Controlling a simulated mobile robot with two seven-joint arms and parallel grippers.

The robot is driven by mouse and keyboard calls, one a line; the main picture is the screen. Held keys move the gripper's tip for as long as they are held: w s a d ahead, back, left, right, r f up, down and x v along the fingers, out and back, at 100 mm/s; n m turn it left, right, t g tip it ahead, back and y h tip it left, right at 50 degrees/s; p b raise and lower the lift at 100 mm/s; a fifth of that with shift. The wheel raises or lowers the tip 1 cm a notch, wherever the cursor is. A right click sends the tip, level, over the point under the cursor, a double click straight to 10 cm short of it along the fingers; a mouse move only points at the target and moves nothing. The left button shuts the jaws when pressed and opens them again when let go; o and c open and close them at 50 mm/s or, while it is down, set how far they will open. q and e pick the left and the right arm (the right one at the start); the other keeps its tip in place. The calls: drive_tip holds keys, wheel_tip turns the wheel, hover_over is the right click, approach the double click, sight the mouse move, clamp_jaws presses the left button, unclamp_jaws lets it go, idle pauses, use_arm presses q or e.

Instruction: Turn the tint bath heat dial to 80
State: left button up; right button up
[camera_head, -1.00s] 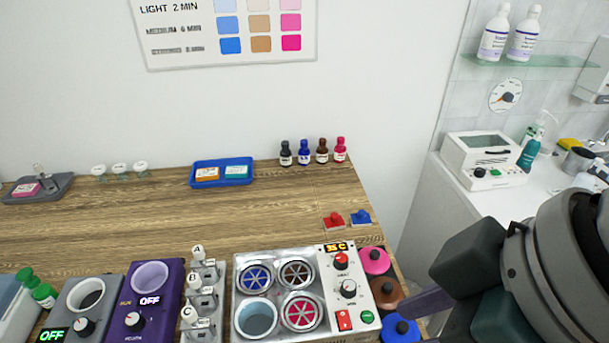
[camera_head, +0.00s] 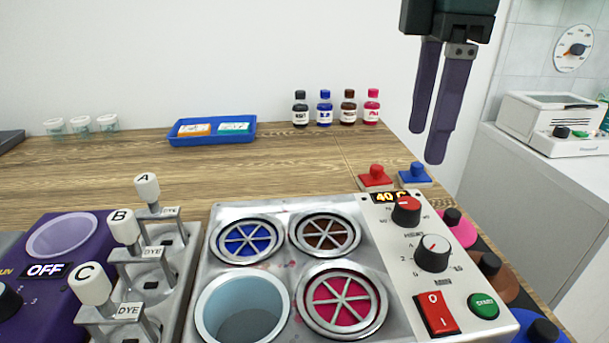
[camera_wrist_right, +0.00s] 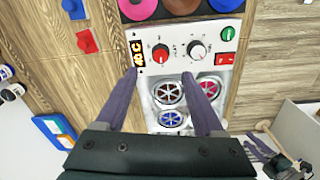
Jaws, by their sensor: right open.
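The tint bath (camera_head: 279,206) is a metal box with several round wells, one open with blue-grey liquid and the others under spoked covers. Its white control panel (camera_head: 398,270) has a red heat dial (camera_head: 406,211) beside a lit display (camera_head: 389,196) reading 40 C. A black minute dial (camera_head: 432,253) sits below. The heat dial also shows in the right wrist view (camera_wrist_right: 160,52). My right gripper (camera_head: 426,147) hangs above and behind the panel, open and empty, fingers pointing down. In the wrist view its fingers (camera_wrist_right: 159,77) straddle the bath, apart from the dial.
A red rocker switch (camera_head: 437,313) and green button (camera_head: 483,305) share the panel. Red (camera_head: 376,177) and blue (camera_head: 414,175) knobbed blocks stand behind it. Lever dispensers (camera_head: 150,280) and a purple pot unit (camera_head: 60,260) stand left. Dye bottles (camera_head: 325,109) line the back.

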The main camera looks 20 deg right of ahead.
sight(410, 203)
wheel_tip(410, 203, down, 10)
drive_tip(key=shift+r+b, duration=0.2)
drive_tip(key=shift+b, duration=0.2)
clamp_jaws()
idle(0.4)
